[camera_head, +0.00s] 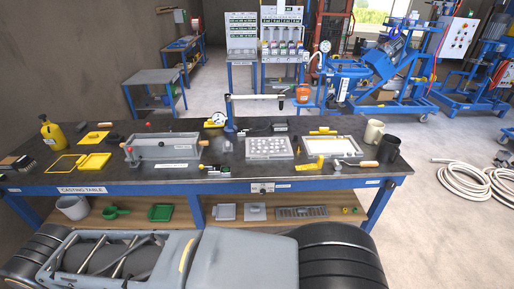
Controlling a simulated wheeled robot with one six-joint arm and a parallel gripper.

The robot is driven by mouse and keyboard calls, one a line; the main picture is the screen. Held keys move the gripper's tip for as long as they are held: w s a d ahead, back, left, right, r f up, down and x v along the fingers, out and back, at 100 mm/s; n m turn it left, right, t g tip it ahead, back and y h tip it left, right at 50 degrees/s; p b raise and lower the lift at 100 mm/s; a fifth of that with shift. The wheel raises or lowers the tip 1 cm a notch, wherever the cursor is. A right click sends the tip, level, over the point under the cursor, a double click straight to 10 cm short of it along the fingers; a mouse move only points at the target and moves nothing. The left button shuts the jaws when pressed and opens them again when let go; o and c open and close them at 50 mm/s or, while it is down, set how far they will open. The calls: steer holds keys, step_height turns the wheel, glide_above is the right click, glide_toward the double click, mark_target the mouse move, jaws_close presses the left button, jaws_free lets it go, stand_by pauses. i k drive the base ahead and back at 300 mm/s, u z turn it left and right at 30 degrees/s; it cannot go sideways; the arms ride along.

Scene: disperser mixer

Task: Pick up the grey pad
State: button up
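I cannot tell for sure which thing is the grey pad. Two small flat grey pieces lie side by side on the wooden lower shelf of the casting table: a left grey piece (225,212) and a right grey piece (256,212), which seems to have a raised middle. A small dark grey flat item (258,126) also lies at the back of the tabletop, near the blue post. My gripper is not in view.
The dark casting table (215,185) is crowded: a long grey mould box (163,150), a tray of round pieces (270,148), yellow frames and dark and cream mugs. The shelf also holds a slotted grey plate (302,212) and green trays. A hose (465,180) lies right.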

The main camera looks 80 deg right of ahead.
mark_target(227, 147)
steer(key=z, duration=2.3)
steer(key=i, duration=1.65)
